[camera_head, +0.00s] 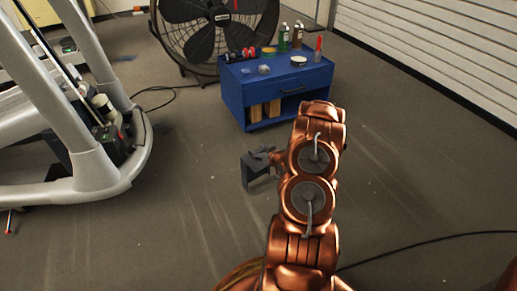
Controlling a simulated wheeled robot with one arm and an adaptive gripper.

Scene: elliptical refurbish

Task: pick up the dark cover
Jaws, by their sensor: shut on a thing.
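The dark cover (257,170) is a dark grey, angular piece, like a bent panel, near the middle of the view. My copper-coloured arm reaches out from the bottom, and my gripper (270,156) is at the cover's upper right side. The gripper is shut on the cover. The fingertips are small in the picture and partly hidden by the cover and my own arm. I cannot tell for certain whether the cover is clear of the floor.
A blue cart (272,85) with bottles, tools and small containers on top stands behind the arm. A large black fan (212,35) is behind it. A grey elliptical machine (95,165) fills the left. Cables lie on the floor. Open floor (150,240) shows at lower left.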

